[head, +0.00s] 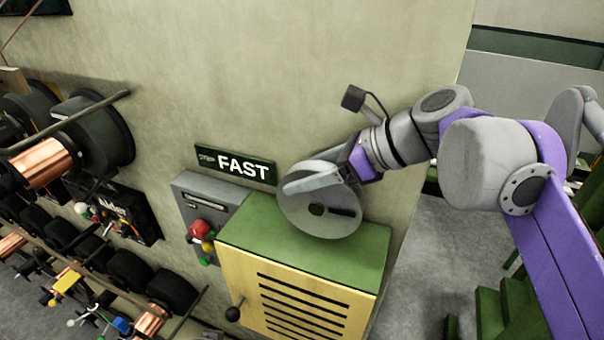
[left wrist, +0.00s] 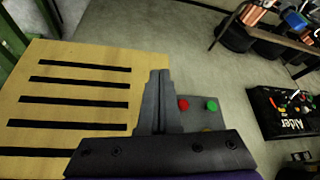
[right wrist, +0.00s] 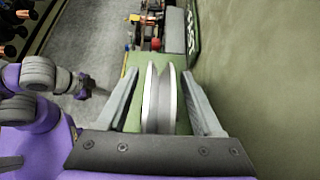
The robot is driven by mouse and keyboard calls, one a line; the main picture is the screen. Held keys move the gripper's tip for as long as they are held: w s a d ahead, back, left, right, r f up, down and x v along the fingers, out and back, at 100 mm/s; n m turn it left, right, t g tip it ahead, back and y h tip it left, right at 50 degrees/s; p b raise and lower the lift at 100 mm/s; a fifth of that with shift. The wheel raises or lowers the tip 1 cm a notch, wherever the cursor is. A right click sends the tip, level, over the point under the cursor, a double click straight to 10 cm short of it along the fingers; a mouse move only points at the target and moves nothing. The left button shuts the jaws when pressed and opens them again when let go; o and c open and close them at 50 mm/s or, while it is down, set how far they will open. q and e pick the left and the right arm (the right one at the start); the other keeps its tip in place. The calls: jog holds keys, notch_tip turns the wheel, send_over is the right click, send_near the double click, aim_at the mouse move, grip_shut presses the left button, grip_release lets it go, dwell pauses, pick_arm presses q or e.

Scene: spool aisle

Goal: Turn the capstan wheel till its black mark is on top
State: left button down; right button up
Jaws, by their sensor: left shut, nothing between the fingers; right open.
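The capstan wheel (head: 322,224) is a grey disc standing on edge above the green top of a yellow cabinet. Its dark hub (head: 316,209) shows, and the black mark (head: 345,212) lies right of the hub on the face. My right gripper (head: 296,184) is at the upper part of the wheel with one finger in front of the face. In the right wrist view its open fingers stand either side of the grooved wheel rim (right wrist: 152,105), with gaps. My left gripper (left wrist: 158,75) is shut and empty, in front of the yellow slatted cabinet.
The yellow cabinet (head: 290,300) has black slots and a green top (head: 300,245). A grey box with a red knob (head: 200,230) and a FAST sign (head: 236,165) are on the wall left of the wheel. Spool racks (head: 100,130) fill the left side.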

aim_at(355, 187)
pick_arm(q)
jog(key=shift+r, duration=0.1)
pick_arm(e)
jog(key=v, duration=0.9)
jog(key=shift+s+d+r, duration=0.1)
jog(key=shift+d+r, duration=0.1)
jog(key=shift+d, duration=0.1)
